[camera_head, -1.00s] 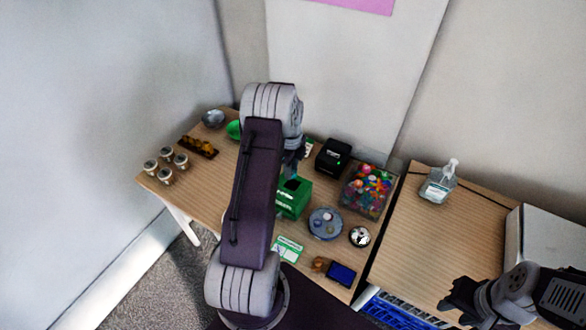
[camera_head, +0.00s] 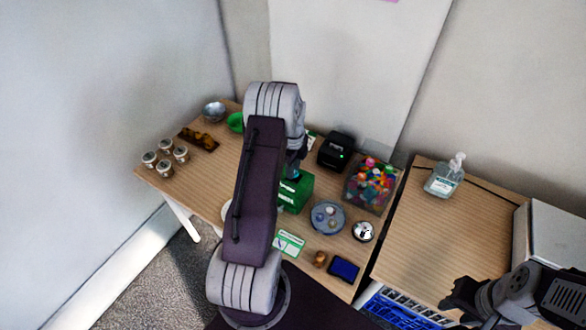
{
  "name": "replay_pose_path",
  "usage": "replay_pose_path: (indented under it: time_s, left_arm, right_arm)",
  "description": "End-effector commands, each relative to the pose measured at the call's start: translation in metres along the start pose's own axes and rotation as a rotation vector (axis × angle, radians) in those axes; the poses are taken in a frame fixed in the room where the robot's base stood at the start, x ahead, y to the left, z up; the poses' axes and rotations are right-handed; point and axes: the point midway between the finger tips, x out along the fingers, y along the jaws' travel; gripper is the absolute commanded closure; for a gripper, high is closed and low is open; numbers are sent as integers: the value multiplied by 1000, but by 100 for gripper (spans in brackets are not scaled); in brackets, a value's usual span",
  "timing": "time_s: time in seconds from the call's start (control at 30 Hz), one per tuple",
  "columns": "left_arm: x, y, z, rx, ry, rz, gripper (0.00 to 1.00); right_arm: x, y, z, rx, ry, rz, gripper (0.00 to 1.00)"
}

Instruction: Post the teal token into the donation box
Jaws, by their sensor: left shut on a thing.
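The green donation box (camera_head: 299,196) with white lettering stands mid-table, its left part hidden behind my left arm. My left gripper (camera_head: 294,166) is just above the box, pointing down and partly hidden by my own arm. It is shut on the teal token (camera_head: 293,175), of which only a small teal patch shows over the box top. I cannot see the slot or tell whether the token touches the box. My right gripper (camera_head: 458,298) hangs at the lower right over the side table, away from the box; its finger gap is unclear.
Close around the box are a black printer (camera_head: 336,150), a clear bin of colourful items (camera_head: 350,192), a round blue-grey dish (camera_head: 326,228) and a green-white card (camera_head: 289,244). Several jars (camera_head: 165,168) stand at the left. A sanitizer bottle (camera_head: 443,181) stands on the side table.

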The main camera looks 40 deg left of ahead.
Motion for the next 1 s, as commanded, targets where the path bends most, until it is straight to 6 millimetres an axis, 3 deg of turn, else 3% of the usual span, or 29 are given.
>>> replay_pose_path:
  time_s: [0.27,0.3,0.37,0.4,1.0]
  left_arm:
    - [3,0,0,0,0,0,100]
    - [3,0,0,0,0,0,68]
    - [3,0,0,0,0,0,52]
    - [3,0,0,0,0,0,48]
    - [3,0,0,0,0,0,48]
  right_arm:
    - [0,0,0,0,0,0,64]
    - [0,0,0,0,0,0,64]
    - [0,0,0,0,0,0,64]
    - [0,0,0,0,0,0,64]
    - [0,0,0,0,0,0,64]
